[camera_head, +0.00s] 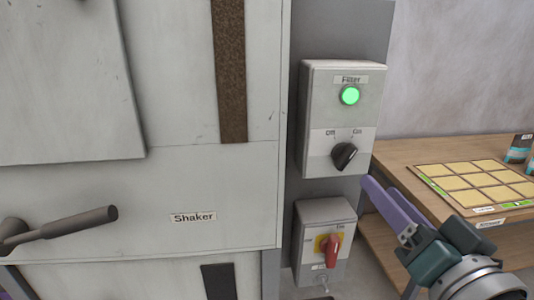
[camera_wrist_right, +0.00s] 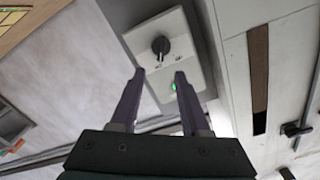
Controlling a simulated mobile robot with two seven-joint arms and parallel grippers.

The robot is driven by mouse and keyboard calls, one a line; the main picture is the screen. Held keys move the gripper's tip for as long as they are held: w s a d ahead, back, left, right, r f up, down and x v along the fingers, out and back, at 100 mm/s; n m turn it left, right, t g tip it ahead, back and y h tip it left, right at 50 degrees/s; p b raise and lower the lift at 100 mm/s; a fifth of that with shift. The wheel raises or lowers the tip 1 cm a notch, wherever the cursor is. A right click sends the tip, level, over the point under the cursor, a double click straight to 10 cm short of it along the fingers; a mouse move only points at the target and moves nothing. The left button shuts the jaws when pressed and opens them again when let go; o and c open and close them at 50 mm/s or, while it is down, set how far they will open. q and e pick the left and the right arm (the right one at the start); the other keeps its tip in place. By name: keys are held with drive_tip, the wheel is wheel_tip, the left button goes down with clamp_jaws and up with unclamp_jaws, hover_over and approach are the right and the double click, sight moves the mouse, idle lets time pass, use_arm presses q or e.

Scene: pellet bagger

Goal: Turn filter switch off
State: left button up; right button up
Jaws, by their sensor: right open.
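The filter switch box (camera_head: 312,130) is a grey box labelled Filter, with Off and On marks. Its green lamp (camera_head: 350,95) is lit. The black filter knob (camera_head: 343,156) sits below the lamp, its pointer toward On. My right gripper (camera_head: 369,190) is open and empty, below and right of the knob in the head view. In the right wrist view the open fingers (camera_wrist_right: 159,76) reach toward the box, with the knob (camera_wrist_right: 160,46) beyond the tips and the lamp (camera_wrist_right: 173,87) showing between the fingers. The fingers look apart from the knob.
A second grey box with a red switch (camera_head: 332,251) on yellow hangs below the filter box. A large grey cabinet (camera_head: 120,200) labelled Shaker, with a dark handle (camera_head: 70,227), stands left. A wooden table (camera_head: 420,155) with a tray of yellow squares (camera_head: 470,182) is at right.

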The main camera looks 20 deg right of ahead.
sight(351, 157)
drive_tip(key=p+x, duration=0.1)
drive_tip(key=x, duration=0.9)
drive_tip(key=shift+c, duration=0.2)
clamp_jaws()
idle(0.3)
